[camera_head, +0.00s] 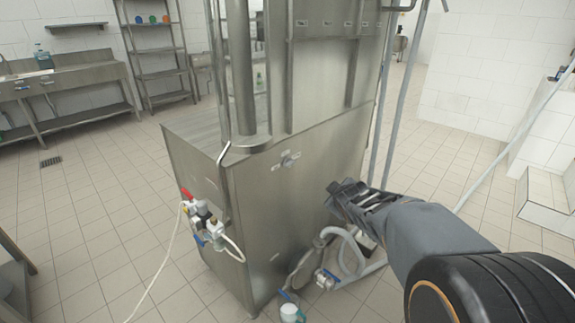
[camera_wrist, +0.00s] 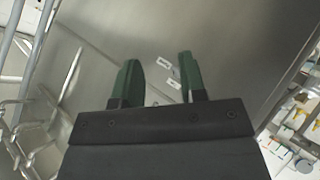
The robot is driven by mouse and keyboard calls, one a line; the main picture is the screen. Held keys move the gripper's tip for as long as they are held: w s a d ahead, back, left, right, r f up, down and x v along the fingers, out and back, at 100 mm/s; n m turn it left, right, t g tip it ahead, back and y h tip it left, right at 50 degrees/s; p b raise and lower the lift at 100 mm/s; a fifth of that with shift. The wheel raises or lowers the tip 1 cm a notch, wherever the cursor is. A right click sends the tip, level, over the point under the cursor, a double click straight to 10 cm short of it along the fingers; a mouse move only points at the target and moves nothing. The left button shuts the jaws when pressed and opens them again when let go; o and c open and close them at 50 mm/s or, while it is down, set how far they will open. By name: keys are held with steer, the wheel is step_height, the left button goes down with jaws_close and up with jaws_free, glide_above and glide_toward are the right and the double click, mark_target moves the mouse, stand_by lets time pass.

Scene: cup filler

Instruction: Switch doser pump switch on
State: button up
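The steel filler machine (camera_head: 320,120) fills the middle of the head view. My gripper (camera_head: 338,194) is in front of its lower side panel, at the right. In the wrist view the two green fingers of my gripper (camera_wrist: 158,64) are apart with nothing between them. Beyond them is a bare steel surface (camera_wrist: 225,45) with two small pale labels, an upper label (camera_wrist: 165,63) and a lower label (camera_wrist: 174,83). I cannot clearly make out the doser pump switch in either view. A small metal handle (camera_head: 287,160) is on the machine's panel, left of my gripper.
Valves with red and blue handles (camera_head: 203,222) and a white hose stick out at the machine's left corner. A grey hose (camera_head: 350,240) and pipes lie below my gripper. Upright rails (camera_head: 397,95) stand right of the machine. Tiled floor (camera_head: 95,215) is clear at the left.

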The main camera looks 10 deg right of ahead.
mark_target(292, 165)
steer(key=w+n+t+y, duration=0.5)
steer(key=w+n+y, duration=0.2)
steer(key=w+n, duration=0.4)
steer(key=w+a+n+y, duration=0.2)
steer(key=w+a, duration=0.1)
steer(key=w+a+f+n+y, duration=0.1)
steer(key=w+a+n+y, duration=0.1)
steer(key=w+a, duration=0.1)
steer(key=w+a+f+n+g+y, duration=0.1)
steer(key=w+a+n, duration=0.1)
steer(key=w+a, duration=0.1)
steer(key=shift+w+n+y, duration=0.4)
steer(key=shift+w, duration=0.2)
jaws_close()
